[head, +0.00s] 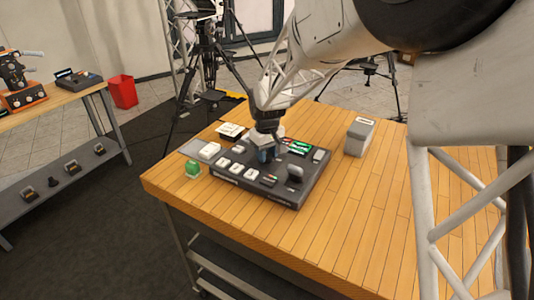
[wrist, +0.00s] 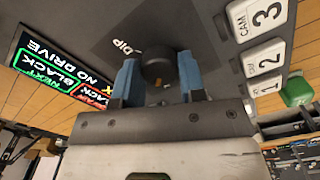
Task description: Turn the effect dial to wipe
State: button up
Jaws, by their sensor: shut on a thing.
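The effect dial (wrist: 157,66) is a round black knob on the dark switcher panel (head: 316,174). My gripper (wrist: 157,84) has its blue fingertips on both sides of the dial and is shut on it. A printed label "DIP" (wrist: 128,48) is on the panel to the upper left of the dial. Other position labels, including wipe, are not readable here. In the head view my gripper (head: 266,152) is down at the panel and hides the dial.
White buttons marked CAM 1, 2 and 3 (wrist: 262,53) are right of the dial in the wrist view. A green block (head: 193,169) and a grey box (head: 359,137) stand on the wooden table (head: 345,205). Its right part is clear.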

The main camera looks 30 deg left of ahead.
aim_at(267, 155)
jog(key=m, duration=0.4)
jog(key=shift+m, duration=0.3)
jog(key=m, duration=0.4)
jog(key=shift+m, duration=0.3)
jog(key=o, duration=0.9)
jog(key=shift+r, duration=0.15)
jog(key=shift+r, duration=3.75)
